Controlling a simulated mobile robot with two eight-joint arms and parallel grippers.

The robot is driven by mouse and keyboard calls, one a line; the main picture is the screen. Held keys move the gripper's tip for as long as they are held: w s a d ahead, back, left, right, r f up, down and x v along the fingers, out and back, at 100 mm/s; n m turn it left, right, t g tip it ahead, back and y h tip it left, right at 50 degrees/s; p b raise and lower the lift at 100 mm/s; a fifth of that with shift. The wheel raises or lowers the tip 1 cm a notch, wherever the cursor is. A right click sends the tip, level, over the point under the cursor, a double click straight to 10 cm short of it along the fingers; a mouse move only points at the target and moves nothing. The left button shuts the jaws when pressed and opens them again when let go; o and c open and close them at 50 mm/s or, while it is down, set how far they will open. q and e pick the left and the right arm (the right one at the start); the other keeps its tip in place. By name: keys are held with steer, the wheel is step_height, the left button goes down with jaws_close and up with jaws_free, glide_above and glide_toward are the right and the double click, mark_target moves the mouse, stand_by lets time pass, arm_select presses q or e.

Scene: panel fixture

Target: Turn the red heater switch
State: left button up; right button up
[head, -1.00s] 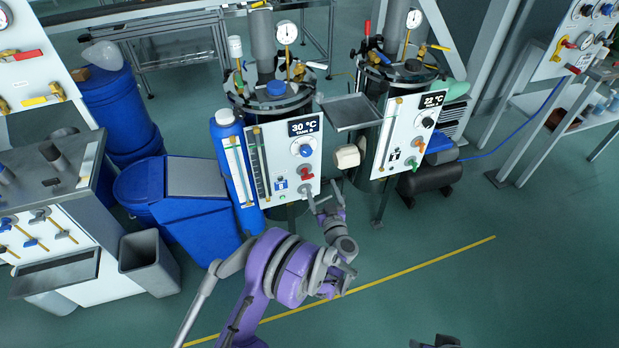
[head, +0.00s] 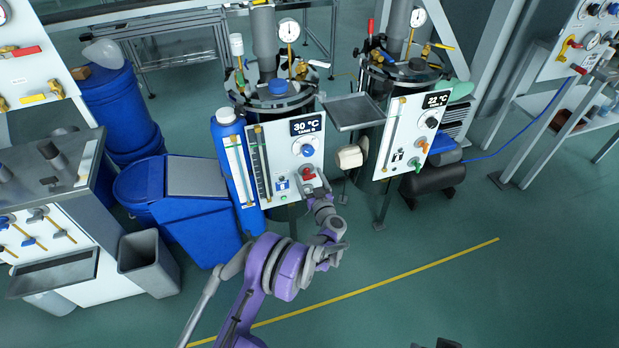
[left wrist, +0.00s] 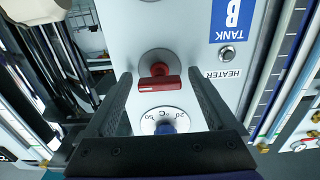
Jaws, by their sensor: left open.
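The red heater switch (head: 308,174) is low on the white panel of the 30 °C tank B. In the left wrist view the switch (left wrist: 160,82) is a red bar handle on a round silver base, lying roughly level across that picture. My left gripper (head: 312,184) is at the panel, in front of the switch. In the left wrist view the left gripper (left wrist: 160,76) is open, with one dark finger on each side of the switch. I cannot tell whether either finger touches it. A small dark piece at the bottom edge of the head view may be my right gripper.
A blue knob with a temperature dial (left wrist: 165,122) is close to the switch. A blue cylinder (head: 235,165) stands left of the panel. A second tank panel (head: 410,135) reading 22 °C is at right, with a metal tray (head: 353,112) between. The floor in front is clear.

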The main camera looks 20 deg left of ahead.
arm_select(q)
steer(key=c, duration=1.4)
steer(key=n+b, duration=0.2)
steer(key=n, duration=0.1)
steer(key=shift+f, duration=0.15)
steer(key=n+b, duration=0.2)
steer(key=n, duration=0.2)
steer(key=shift+a+n, duration=0.1)
steer(key=shift+n, duration=0.3)
steer(key=n+b, duration=0.1)
steer(key=n, duration=0.3)
steer(key=shift+n+b, duration=0.3)
steer(key=n, duration=0.5)
steer(key=shift+b, duration=0.35)
steer(key=shift+n, duration=0.4)
